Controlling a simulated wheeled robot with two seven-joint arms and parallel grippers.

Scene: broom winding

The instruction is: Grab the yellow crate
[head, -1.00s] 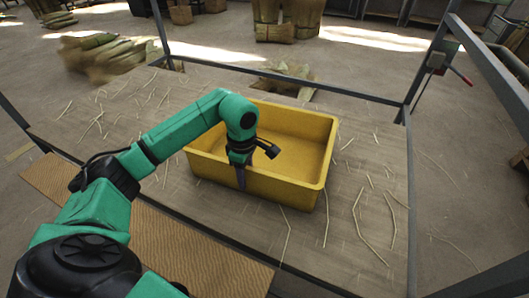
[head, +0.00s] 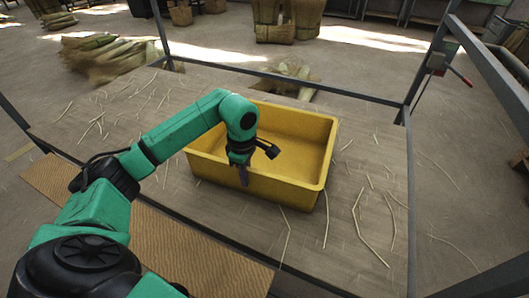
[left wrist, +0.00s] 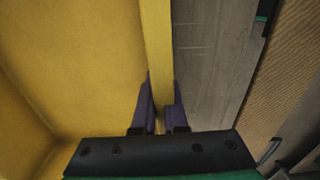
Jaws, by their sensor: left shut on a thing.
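The yellow crate (head: 262,189) stands upright on the wooden table, open at the top and empty as far as I can see. My left gripper (head: 243,176) is at the crate's near wall. In the left wrist view the rim of the yellow crate (left wrist: 156,45) runs between the two fingers of my left gripper (left wrist: 162,100), with one finger inside and one outside. The left gripper is shut on this wall. My right gripper is not in view.
The table (head: 345,225) is strewn with thin straws. A metal frame with posts (head: 405,110) edges it. A brown corrugated strip (head: 195,245) lies along the near edge. Straw bundles (head: 100,60) lie on the floor beyond.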

